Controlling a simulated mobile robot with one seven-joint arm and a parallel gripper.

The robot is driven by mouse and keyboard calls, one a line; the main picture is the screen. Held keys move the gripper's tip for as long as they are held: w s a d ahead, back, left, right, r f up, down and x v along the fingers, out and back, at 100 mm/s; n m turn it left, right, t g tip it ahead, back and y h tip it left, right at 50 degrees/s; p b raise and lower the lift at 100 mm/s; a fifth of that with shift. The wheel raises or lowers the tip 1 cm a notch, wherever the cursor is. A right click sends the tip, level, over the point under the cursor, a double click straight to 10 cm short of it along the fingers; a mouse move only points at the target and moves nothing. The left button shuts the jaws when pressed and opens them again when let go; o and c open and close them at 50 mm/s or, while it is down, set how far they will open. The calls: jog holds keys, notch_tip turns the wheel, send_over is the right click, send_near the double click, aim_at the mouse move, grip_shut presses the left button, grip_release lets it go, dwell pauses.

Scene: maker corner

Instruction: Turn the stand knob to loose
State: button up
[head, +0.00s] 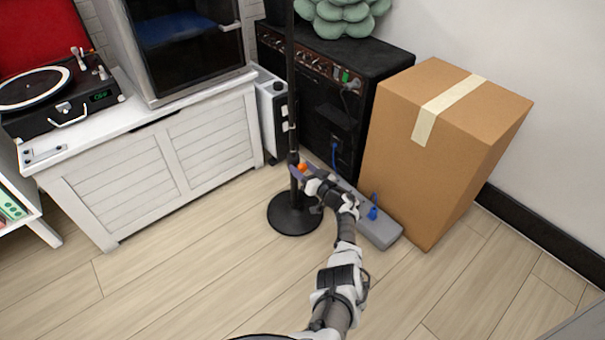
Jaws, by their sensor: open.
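The stand (291,95) is a thin black upright pole on a round black base (293,218) on the floor. An orange knob (302,167) sits low on the pole, on its right side. My gripper (297,170) is open at the knob, with its fingers around or right beside it; I cannot tell whether they touch it. The fingers partly hide the knob, so its turned position is not readable.
A black amplifier (318,100) stands behind the stand, and a cardboard box (430,170) is on the right. A grey power strip (378,228) with blue plugs lies beside my arm. A white cabinet (160,165) is on the left. The front floor is clear.

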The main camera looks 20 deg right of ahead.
jog(key=shift+w, duration=0.15)
jog(key=shift+c, duration=0.4)
jog(key=c, duration=0.9)
jog(key=shift+n+b, duration=0.4)
jog(key=shift+n, duration=2.5)
jog(key=o, duration=1)
